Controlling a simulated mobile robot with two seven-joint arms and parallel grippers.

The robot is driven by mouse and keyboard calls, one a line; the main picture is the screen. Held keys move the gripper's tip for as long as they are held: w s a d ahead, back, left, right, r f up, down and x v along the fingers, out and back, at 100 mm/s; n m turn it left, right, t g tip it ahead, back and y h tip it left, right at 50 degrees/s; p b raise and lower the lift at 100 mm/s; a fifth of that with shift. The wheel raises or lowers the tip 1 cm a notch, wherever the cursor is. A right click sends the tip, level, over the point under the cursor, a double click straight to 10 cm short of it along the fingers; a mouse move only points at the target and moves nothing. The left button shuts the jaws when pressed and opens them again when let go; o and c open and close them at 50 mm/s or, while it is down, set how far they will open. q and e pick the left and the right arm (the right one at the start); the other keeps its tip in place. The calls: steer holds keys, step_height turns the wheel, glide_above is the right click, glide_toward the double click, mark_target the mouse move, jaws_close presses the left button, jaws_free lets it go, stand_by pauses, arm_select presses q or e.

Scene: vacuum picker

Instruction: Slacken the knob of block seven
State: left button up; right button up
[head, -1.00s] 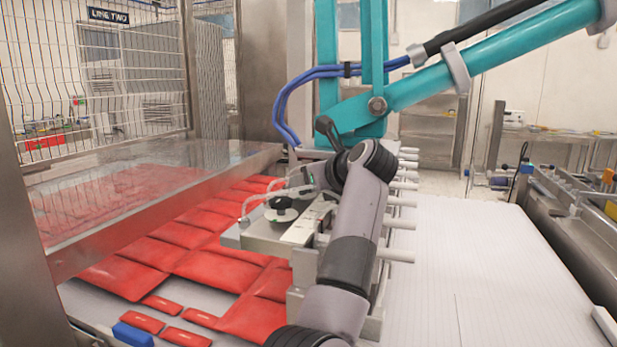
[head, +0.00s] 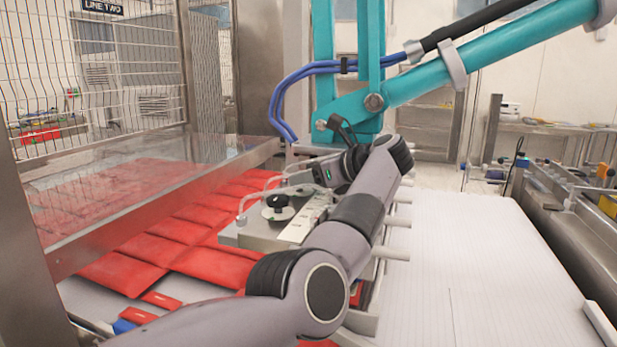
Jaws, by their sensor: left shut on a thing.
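The vacuum picker's metal head (head: 255,236) hangs over red pouches, with a row of blocks running away from me. A black knob (head: 276,202) on a round metal disc stands free on the nearest visible block. My left arm reaches over the head from below. My left gripper (head: 304,188) is just beyond that free knob, low over the row. It is shut on a knob there, which its body and fingers hide. I cannot read the block numbers, so I cannot confirm which block this is. My right gripper does not show.
Red pouches (head: 125,272) lie on the belt at the left under a clear guard (head: 150,200). The picker's teal arm (head: 455,75) and blue hoses (head: 290,98) rise behind the head. A white ribbed belt (head: 480,270) at the right is empty.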

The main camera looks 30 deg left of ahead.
arm_select(q)
steer(key=o, duration=1.1)
steer(key=shift+c, duration=0.2)
steer(key=shift+v, duration=3.55)
